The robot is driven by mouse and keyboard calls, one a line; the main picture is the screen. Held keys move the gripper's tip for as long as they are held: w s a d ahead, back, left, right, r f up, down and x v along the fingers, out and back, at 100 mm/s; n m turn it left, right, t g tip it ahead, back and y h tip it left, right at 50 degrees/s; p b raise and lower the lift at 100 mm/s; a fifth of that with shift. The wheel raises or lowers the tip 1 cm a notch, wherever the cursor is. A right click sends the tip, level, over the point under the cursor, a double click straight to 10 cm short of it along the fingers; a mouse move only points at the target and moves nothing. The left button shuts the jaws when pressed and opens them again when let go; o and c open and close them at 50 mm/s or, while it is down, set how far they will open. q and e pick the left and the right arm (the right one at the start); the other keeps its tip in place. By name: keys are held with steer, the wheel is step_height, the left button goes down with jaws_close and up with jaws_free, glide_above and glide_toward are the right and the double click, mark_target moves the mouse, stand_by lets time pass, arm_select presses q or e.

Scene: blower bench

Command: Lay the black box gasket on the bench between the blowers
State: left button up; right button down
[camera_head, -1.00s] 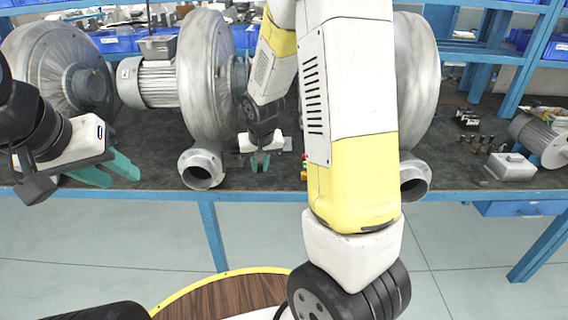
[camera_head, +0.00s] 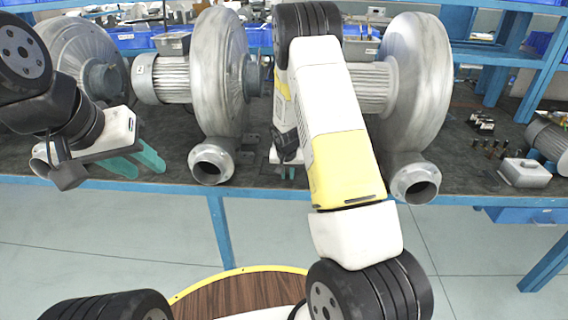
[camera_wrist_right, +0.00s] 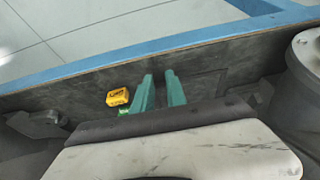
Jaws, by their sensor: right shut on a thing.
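The blowers are big grey metal housings: the left blower (camera_head: 221,75) and the right blower (camera_head: 412,85), with round outlets facing the bench's front edge. My right gripper (camera_head: 288,172) is low over the bench between them, mostly hidden by my right arm in the head view. In the right wrist view its green fingers (camera_wrist_right: 160,92) are close together, shut with a narrow gap. The black box gasket is hard to pick out against the dark bench top; a faint dark rectangular outline shows beside the fingers. My left gripper (camera_head: 135,163) is open and empty near the front edge at left.
The dark bench (camera_head: 460,175) has a blue front edge. A yellow block (camera_wrist_right: 117,97) lies left of the right fingers in the wrist view. A grey metal box (camera_head: 524,172) and several small fittings (camera_head: 490,148) stand at right. Blue bins line the back.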

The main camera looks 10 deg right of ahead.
mark_target(295, 179)
steer(key=w+d, duration=0.3)
steer(key=d, duration=0.1)
steer(key=shift+w+f, duration=0.25)
steer(key=shift+w, duration=0.1)
steer(key=shift+f, duration=1.75)
steer(key=shift+f, duration=0.15)
steer(key=c, duration=1.3)
jaws_free()
steer(key=shift+c, duration=0.2)
